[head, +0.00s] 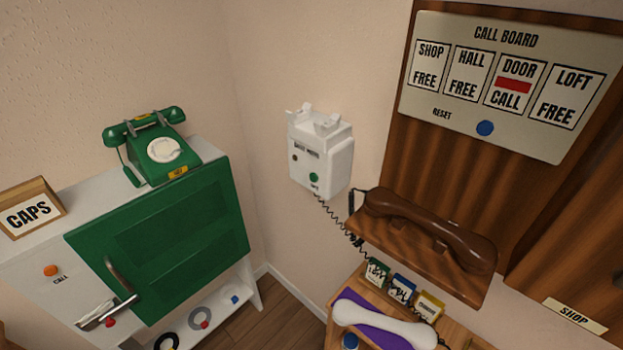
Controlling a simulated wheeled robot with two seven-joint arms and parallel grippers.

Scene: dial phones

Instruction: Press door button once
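A white wall phone box (322,160) hangs on the wall near the room's corner, with an empty cradle on top. Its front has a round green button (313,177) with a label too small to read, so I cannot tell whether this is the door button. The call board (462,113) is at the upper right. Its DOOR panel (515,84) shows a red bar and CALL; the SHOP, HALL and LOFT panels show FREE. A blue button (485,128) sits beside the word RESET.
A green dial phone (163,150) stands on a cabinet with a green door (165,240) and a metal handle. An orange button (50,270) is on its front. A brown handset (430,228) rests on a wooden shelf. A white handset (385,322) lies below on purple.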

